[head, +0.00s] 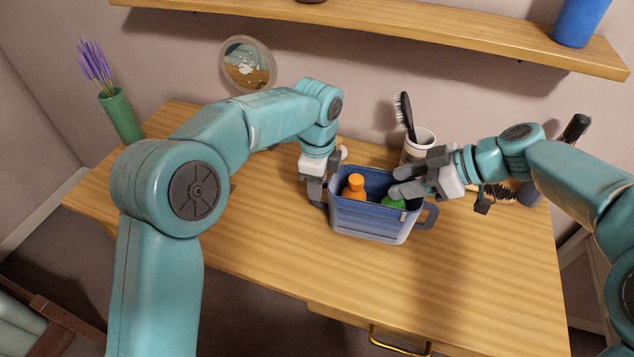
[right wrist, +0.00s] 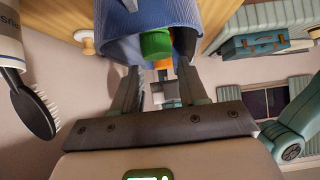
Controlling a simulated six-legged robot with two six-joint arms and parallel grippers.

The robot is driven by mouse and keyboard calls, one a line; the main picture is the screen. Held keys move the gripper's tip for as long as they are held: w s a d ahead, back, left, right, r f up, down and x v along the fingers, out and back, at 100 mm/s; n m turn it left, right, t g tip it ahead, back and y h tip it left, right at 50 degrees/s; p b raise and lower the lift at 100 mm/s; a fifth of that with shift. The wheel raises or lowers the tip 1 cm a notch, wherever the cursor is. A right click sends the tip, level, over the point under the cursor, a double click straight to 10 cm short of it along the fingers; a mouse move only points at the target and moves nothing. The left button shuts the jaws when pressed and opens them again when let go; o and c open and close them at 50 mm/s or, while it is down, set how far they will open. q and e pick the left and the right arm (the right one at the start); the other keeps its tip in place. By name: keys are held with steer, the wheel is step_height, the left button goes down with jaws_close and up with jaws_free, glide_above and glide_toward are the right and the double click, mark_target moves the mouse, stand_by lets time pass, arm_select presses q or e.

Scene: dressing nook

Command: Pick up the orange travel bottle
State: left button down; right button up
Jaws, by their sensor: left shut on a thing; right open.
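The orange travel bottle (head: 355,187) stands in a blue caddy (head: 372,222), its cap and shoulder showing above the rim. A green bottle (head: 392,203) is beside it on the right. My left gripper (head: 314,192) is shut on the caddy's left handle. My right gripper (head: 398,182) is open and empty over the caddy's right side, above the green bottle. In the right wrist view, the green cap (right wrist: 156,43) lies just beyond the open fingers, and a bit of orange (right wrist: 182,66) shows behind it. The lower part of the orange bottle is hidden by the caddy wall.
A white cup (head: 421,141) with a black hairbrush (head: 405,112) stands behind the caddy. A round mirror (head: 248,64) and a green vase (head: 120,114) are at the back left. Dark brush-like items (head: 498,194) lie on the right. The front of the wooden table (head: 290,250) is clear.

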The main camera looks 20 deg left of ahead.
steer(key=o, duration=0.4)
steer(key=shift+s+a+r, duration=0.15)
steer(key=shift+a, duration=0.05)
steer(key=s+a+r+m+t+h, duration=0.3)
steer(key=a+r+m+h, duration=0.3)
steer(key=r+m+h, duration=0.3)
steer(key=m+y, duration=0.1)
glide_above(358, 181)
steer(key=s+d, duration=0.2)
step_height(358, 181, down, 6)
steer(key=shift+a+x, duration=0.15)
steer(key=shift+x, duration=1.35)
steer(key=shift+a+x, duration=0.2)
steer(key=shift+x, duration=1.35)
